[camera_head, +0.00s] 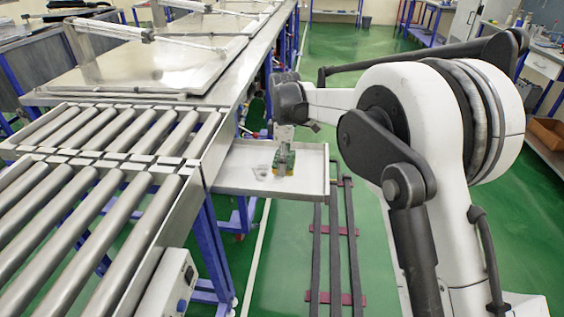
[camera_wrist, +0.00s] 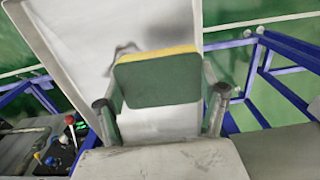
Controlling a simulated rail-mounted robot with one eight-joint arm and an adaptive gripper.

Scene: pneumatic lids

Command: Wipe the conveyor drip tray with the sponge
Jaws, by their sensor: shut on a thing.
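The drip tray (camera_head: 230,180) is a shallow light-grey tray with a low rim, fixed beside the roller conveyor. It also shows in the wrist view (camera_wrist: 85,60). The sponge (camera_wrist: 160,80), green with a yellow edge, is between the fingers of my gripper (camera_wrist: 160,105).
The roller conveyor (camera_head: 95,215) with metal side rails runs along the left. A small control box (camera_head: 172,285) hangs on its near side. Blue frame legs (camera_head: 212,250) stand below the tray. Dark floor rails (camera_head: 333,250) run to its right. Open green floor lies beyond.

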